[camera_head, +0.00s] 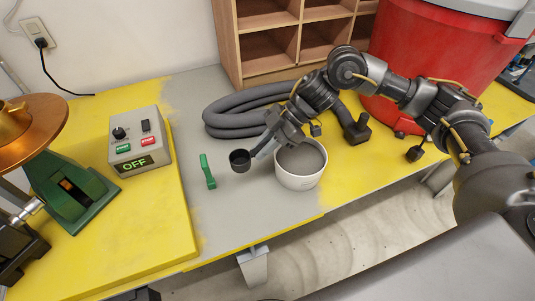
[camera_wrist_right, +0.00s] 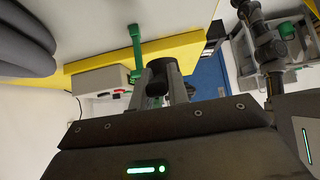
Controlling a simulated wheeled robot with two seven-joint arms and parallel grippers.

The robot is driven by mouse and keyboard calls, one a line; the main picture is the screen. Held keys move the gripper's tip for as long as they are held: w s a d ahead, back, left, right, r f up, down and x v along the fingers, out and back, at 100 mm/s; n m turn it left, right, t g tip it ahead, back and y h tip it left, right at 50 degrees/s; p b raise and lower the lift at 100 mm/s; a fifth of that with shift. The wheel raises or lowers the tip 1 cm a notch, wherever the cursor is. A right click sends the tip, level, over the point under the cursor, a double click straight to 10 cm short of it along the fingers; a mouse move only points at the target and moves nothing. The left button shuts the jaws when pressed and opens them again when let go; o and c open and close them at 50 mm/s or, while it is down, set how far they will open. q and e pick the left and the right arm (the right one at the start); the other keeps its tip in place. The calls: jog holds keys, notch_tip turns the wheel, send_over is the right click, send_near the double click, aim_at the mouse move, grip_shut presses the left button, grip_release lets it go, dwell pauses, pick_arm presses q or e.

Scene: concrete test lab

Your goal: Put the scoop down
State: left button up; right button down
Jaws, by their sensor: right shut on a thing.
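The scoop has a small dark cup (camera_head: 240,160), which lies just left of the white bowl (camera_head: 298,182) in the head view. My right gripper (camera_head: 264,147) is shut on the scoop, by its handle side, beside the bowl's left rim. In the right wrist view the dark scoop (camera_wrist_right: 163,76) sticks out beyond the fingers; its handle is mostly hidden between them. I cannot tell whether the scoop touches the grey tabletop (camera_head: 222,220). The bowl holds grey material. My left gripper is not in view.
A green handled tool (camera_head: 207,172) stands left of the scoop. A control box (camera_head: 140,142) reading OFF is farther left, near a green machine with a copper pan (camera_head: 30,125). A coiled grey hose (camera_head: 235,115), wooden shelf (camera_head: 272,45) and red bin (camera_head: 420,50) stand behind. The grey front area is bare.

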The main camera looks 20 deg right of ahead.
jog(key=w+d+f+p, duration=0.2)
jog(key=w+f, duration=0.1)
jog(key=f, duration=0.5)
jog(key=shift+d+f+p, duration=0.2)
jog(key=shift+d+p, duration=0.1)
jog(key=shift+f, duration=0.1)
jog(key=shift+f+b, duration=0.3)
jog(key=shift+f, duration=0.2)
jog(key=c, duration=1.3)
grip_release()
jog(key=shift+c, duration=0.2)
jog(key=shift+r, duration=0.1)
